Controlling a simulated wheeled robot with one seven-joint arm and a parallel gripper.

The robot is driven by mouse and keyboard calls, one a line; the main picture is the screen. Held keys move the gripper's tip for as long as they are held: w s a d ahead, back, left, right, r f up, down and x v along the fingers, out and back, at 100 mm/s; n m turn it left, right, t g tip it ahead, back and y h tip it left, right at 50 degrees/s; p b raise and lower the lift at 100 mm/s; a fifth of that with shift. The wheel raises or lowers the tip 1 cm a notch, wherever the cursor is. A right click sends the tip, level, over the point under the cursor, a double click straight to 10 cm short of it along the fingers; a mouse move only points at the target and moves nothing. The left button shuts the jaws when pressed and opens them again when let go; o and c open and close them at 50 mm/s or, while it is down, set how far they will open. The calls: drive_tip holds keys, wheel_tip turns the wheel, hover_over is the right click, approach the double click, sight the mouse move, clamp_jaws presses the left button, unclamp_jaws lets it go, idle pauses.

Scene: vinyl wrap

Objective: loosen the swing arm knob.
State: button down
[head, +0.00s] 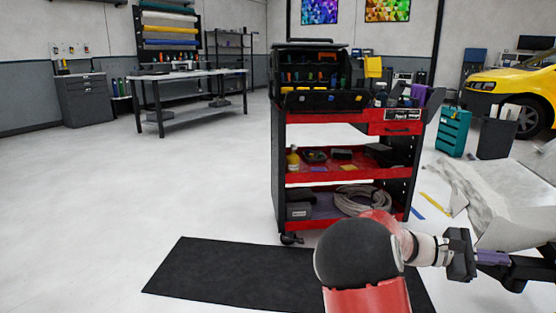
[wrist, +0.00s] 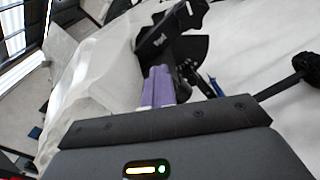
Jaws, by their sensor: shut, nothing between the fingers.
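My gripper (head: 508,259) is at the lower right of the head view, its purple fingers pointing right. In the wrist view the two purple fingers (wrist: 158,88) lie together, shut, with nothing held. A black bracket-like mechanism (wrist: 170,36) is just beyond the fingertips; I cannot tell whether they touch it. Part of it shows at the right edge of the head view (head: 530,272). A black round knob on a thin rod (wrist: 305,65) is at the right edge of the wrist view, apart from the fingers. I cannot tell for sure that it is the swing arm knob.
Pale crumpled sheeting (head: 490,190) is beside my gripper. A red and black tool cart (head: 345,176) stands ahead, with a black mat (head: 215,272) before it. A teal drawer unit (head: 453,132) and yellow car (head: 515,85) are behind. The floor at left is clear.

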drive_tip(key=shift+w+d+r+p, duration=0.2)
drive_tip(key=shift+w+r+p, duration=0.35)
drive_tip(key=shift+p, duration=0.8)
drive_tip(key=shift+w+f+p, duration=0.1)
drive_tip(key=shift+w+p, duration=0.3)
drive_tip(key=shift+p, duration=0.05)
drive_tip(key=p+v, duration=0.1)
drive_tip(key=v, duration=0.1)
drive_tip(key=p+v, duration=0.1)
drive_tip(key=v, duration=0.1)
drive_tip(key=r+p+v, duration=0.1)
drive_tip(key=v, duration=0.1)
drive_tip(key=shift+s, duration=0.1)
